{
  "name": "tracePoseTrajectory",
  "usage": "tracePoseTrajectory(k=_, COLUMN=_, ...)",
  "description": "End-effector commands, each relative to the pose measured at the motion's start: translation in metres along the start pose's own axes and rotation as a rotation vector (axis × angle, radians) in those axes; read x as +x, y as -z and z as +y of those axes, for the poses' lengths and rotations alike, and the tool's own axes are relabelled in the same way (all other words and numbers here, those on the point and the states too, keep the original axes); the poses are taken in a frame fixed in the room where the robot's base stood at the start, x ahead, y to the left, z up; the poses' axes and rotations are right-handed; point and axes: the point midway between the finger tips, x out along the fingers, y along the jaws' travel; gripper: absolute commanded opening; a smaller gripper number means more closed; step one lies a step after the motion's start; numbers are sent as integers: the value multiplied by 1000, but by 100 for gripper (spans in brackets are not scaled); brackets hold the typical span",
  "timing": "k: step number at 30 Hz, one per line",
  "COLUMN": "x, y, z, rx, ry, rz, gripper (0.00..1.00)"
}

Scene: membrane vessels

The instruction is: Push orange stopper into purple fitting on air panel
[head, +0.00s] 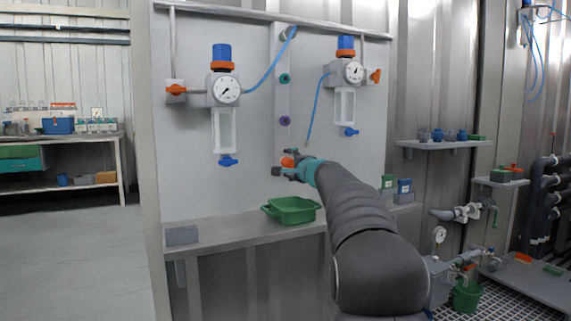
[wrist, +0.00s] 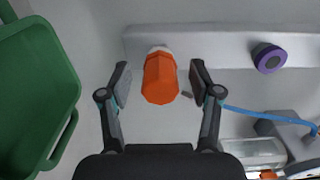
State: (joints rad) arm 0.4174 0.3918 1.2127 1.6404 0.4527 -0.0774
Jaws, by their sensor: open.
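The orange stopper (wrist: 160,80) sits between my fingers in the wrist view, with a pale collar at its far end against the grey strip. It also shows in the head view (head: 287,162), low on the panel's middle strip. My gripper (wrist: 160,75) is open around the stopper, with a gap on each side. In the head view my gripper (head: 288,165) is at the panel, partly covering the stopper. The purple fitting (wrist: 268,58) is on the same strip, right of the stopper in the wrist view. In the head view the purple fitting (head: 285,120) is above the stopper, its face uncovered.
A green tray (head: 292,204) stands on the ledge (head: 230,237) below my gripper. Two gauges (head: 226,90) (head: 351,72) flank the strip. A blue hose (head: 313,106) hangs right of the purple fitting. A teal fitting (head: 284,78) is higher on the strip.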

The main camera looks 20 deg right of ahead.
Motion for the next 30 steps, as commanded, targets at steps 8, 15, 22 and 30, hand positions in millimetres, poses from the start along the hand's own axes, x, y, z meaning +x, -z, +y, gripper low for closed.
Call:
tracePoseTrajectory(k=8, x=0, y=0, z=1, rx=-1, ry=0, rz=0, gripper=64)
tracePoseTrajectory(k=15, x=0, y=0, z=0, rx=0, ry=1, rz=0, gripper=64)
tracePoseTrajectory(k=22, x=0, y=0, z=0, rx=0, ry=0, rz=0, gripper=36)
tracePoseTrajectory(k=30, x=0, y=0, z=0, rx=0, ry=0, rz=0, gripper=0)
